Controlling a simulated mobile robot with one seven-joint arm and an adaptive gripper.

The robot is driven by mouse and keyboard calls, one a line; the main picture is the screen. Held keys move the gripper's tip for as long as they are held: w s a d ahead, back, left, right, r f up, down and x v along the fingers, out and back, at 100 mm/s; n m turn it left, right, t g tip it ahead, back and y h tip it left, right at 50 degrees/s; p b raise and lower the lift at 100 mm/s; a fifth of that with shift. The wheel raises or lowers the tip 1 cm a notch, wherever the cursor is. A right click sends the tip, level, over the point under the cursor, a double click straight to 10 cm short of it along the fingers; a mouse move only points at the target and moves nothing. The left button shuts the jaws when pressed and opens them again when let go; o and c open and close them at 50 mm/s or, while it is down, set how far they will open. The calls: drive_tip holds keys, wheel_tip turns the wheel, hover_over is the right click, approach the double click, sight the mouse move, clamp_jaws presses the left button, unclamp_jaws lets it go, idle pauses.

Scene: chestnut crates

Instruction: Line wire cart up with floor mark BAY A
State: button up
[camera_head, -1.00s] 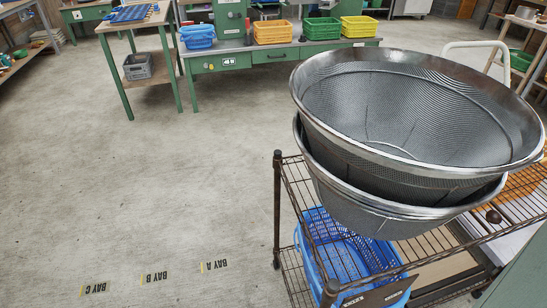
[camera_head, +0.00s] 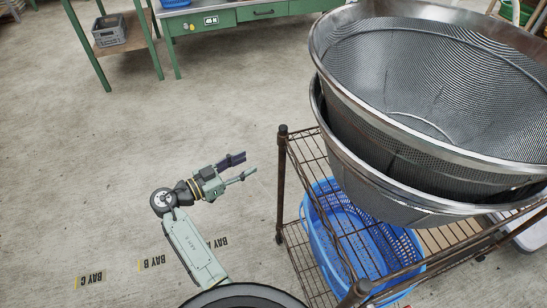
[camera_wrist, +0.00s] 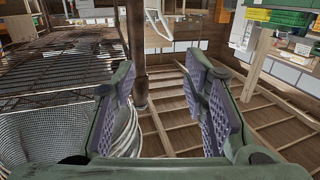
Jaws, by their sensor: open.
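The wire cart (camera_head: 281,190) has dark brown posts and wire shelves and stands at the right in the head view. Large mesh strainers (camera_head: 430,110) are stacked on its upper shelf, and a blue basket (camera_head: 318,235) is on the lower one. The floor mark BAY A (camera_head: 219,242) lies left of the cart's near left post, partly hidden by my arm. My gripper (camera_head: 249,164) is open and empty, left of that post and apart from it. In the wrist view, a dark post (camera_wrist: 139,60) shows beyond my open fingers (camera_wrist: 160,90), with a wire shelf (camera_wrist: 60,60) left of it.
The marks BAY B (camera_head: 152,262) and BAY C (camera_head: 91,279) lie further left. A green workbench (camera_head: 235,22) and a green-legged table with a grey crate (camera_head: 110,31) stand at the back. The floor between them and the marks is clear.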

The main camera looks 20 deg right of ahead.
sight(279, 158)
drive_tip(key=shift+m+g+h, duration=0.6)
drive_tip(key=shift+g, duration=0.2)
drive_tip(key=p+x, duration=0.1)
drive_tip(key=x, duration=0.2)
drive_tip(key=s+p+x, duration=0.1)
drive_tip(key=x, duration=0.3)
drive_tip(key=s+p+x, duration=0.1)
drive_tip(key=x, duration=0.3)
drive_tip(key=shift+s+d+f, duration=0.1)
drive_tip(key=shift+d+f, duration=0.2)
drive_tip(key=shift+d, duration=0.1)
drive_tip(key=shift+d+f, duration=0.1)
drive_tip(key=shift+d, duration=0.3)
clamp_jaws()
